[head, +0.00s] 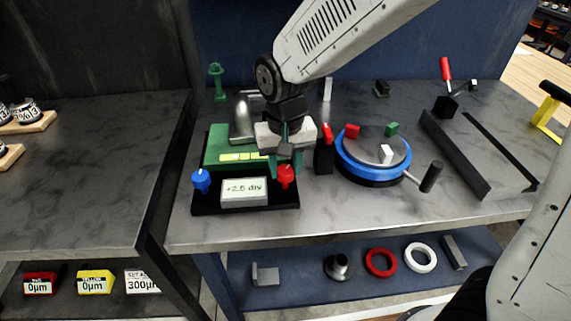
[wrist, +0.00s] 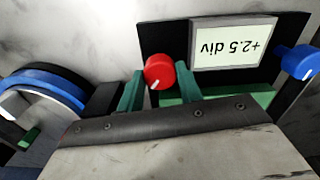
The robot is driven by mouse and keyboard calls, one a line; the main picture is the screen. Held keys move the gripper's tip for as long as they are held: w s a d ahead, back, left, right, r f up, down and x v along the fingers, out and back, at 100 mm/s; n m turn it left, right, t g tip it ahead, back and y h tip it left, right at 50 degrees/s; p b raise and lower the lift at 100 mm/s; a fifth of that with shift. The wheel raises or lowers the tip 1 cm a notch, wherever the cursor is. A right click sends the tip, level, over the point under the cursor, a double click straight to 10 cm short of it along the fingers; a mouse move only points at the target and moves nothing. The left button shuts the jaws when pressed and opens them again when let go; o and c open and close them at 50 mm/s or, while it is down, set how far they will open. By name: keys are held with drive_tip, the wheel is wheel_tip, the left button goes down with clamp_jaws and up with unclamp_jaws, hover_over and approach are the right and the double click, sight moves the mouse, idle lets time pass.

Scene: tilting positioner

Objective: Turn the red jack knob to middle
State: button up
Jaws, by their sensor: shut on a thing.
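The red jack knob (head: 286,176) stands at the right front of the green and black positioner (head: 208,205). In the wrist view the red knob (wrist: 160,71) shows a white pointer mark near its lower left edge. My gripper (head: 285,165) comes down from above, and its green fingers (wrist: 160,88) are shut on the red knob, one on each side. The display (head: 244,191) reads "+2.5 div", and the same reading shows upside down in the wrist view (wrist: 234,43). A blue knob (head: 201,181) stands at the left front of the positioner.
A blue-rimmed turntable (head: 345,163) with red, green and white blocks and a black-handled crank (head: 431,177) stands to the right. A black block with a red lever (head: 326,134) stands close beside my gripper. The bench front (head: 330,233) is clear.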

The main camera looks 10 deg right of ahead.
sight(285, 170)
drive_tip(key=n, duration=0.3)
drive_tip(key=shift+n, duration=2.1)
drive_tip(key=o, duration=1)
wheel_tip(285, 170, up, 8)
drive_tip(key=shift+f, duration=0.1)
